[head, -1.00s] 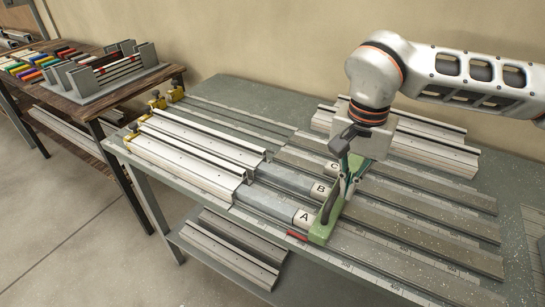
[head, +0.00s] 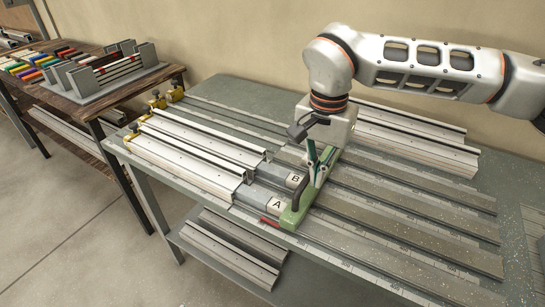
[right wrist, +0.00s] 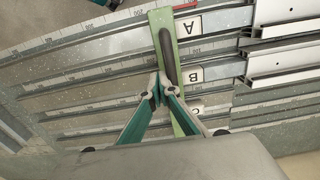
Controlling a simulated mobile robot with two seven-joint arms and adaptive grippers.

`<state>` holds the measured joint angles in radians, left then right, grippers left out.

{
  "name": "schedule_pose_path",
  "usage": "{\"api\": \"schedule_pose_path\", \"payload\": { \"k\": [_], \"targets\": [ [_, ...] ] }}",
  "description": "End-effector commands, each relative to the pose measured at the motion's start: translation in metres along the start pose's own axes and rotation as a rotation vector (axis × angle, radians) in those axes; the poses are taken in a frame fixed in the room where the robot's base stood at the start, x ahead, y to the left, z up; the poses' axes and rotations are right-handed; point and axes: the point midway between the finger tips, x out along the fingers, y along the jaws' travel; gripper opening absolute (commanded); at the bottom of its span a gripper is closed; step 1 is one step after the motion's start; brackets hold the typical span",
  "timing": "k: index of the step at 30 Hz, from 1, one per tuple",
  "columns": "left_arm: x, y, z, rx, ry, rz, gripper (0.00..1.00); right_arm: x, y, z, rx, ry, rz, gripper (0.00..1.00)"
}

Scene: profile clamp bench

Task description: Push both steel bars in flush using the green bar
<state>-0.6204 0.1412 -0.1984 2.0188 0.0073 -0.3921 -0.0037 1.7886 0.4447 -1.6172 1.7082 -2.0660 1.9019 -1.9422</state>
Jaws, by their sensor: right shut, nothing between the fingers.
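The green bar (head: 290,216) stands across the rails, with its dark handle (head: 299,194) on top. My right gripper (head: 314,181) is shut and empty, its fingertips low at the green bar beside the handle. Steel bar A (head: 257,199) and steel bar B (head: 271,178) stick out of the silver profiles on the left. Their labelled ends face the green bar and appear to touch it; A's label (right wrist: 188,25) and B's label (right wrist: 190,74) lie right along it in the right wrist view. My left gripper is out of view.
A third block labelled C (right wrist: 197,108) shows in the right wrist view. Silver profiles (head: 200,165) lie left of the bars, with yellow clamps (head: 157,101) behind. More profiles (head: 415,135) lie at the back right. The rails (head: 400,235) to the right are clear.

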Motion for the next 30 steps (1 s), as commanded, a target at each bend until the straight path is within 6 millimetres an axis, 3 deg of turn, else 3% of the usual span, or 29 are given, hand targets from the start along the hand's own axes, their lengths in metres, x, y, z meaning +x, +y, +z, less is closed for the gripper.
{"api": "schedule_pose_path", "payload": {
  "k": [30],
  "targets": [
    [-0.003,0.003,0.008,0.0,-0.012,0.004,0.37,0.0,-0.071,0.0,-0.002,0.001,-0.003,0.0]
  ]
}}
